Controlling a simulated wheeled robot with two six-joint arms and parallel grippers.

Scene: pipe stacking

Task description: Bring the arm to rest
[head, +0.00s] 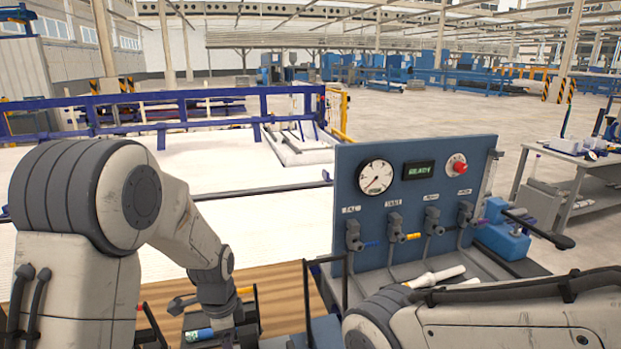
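My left arm (110,200) fills the left side of the head view. It bends at a high elbow, and its wrist (212,285) points down over a wooden tabletop (275,290). The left gripper is around the bottom edge of the picture among dark parts, and its fingers cannot be made out. A small cylinder with a blue and green end (199,334) lies beside the wrist; whether it is held cannot be told. My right arm (510,315) crosses the bottom right corner. Its gripper is not visible.
A blue panel (345,210) with a gauge (375,177), a "READY" display (418,170), a red knob (457,165) and several valves stands at centre right. White tubes (437,277) lie before it. A blue railing (200,110) runs behind. A side table (575,160) stands right.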

